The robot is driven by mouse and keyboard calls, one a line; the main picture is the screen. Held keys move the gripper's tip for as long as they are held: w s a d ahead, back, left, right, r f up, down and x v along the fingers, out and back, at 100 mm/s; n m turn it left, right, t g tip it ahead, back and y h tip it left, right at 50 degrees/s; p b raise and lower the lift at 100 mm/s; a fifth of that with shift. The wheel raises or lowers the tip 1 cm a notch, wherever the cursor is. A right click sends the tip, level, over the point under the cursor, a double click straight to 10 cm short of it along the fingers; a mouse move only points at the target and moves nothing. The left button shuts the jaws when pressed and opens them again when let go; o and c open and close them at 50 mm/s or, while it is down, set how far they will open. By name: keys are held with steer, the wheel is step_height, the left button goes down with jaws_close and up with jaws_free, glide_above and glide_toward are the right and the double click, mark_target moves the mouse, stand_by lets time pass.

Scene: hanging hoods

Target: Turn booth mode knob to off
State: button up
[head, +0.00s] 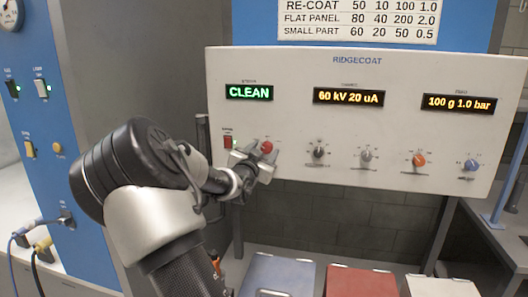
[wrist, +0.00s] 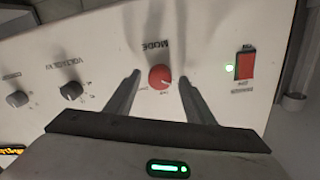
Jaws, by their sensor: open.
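The mode knob is a small round red knob (wrist: 160,77) on the white panel. In the wrist view it sits beneath the upside-down label MODE, with small markings around it too blurred to read. It also shows in the head view (head: 267,147) beside my gripper. My gripper (wrist: 158,88) is open, one finger on each side of the red knob. A gap shows between the knob and each finger. In the head view my gripper (head: 254,157) is up at the panel's lower left. The panel's left display (head: 249,92) reads CLEAN in green.
Left of the mode knob in the head view is a red rocker switch (head: 228,142) with a green light. To the right are a black knob (head: 318,152), a grey knob (head: 366,155), an orange knob (head: 418,160) and a blue knob (head: 470,165). Colored boxes stand below the panel.

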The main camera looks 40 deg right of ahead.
steer(key=c, duration=1.1)
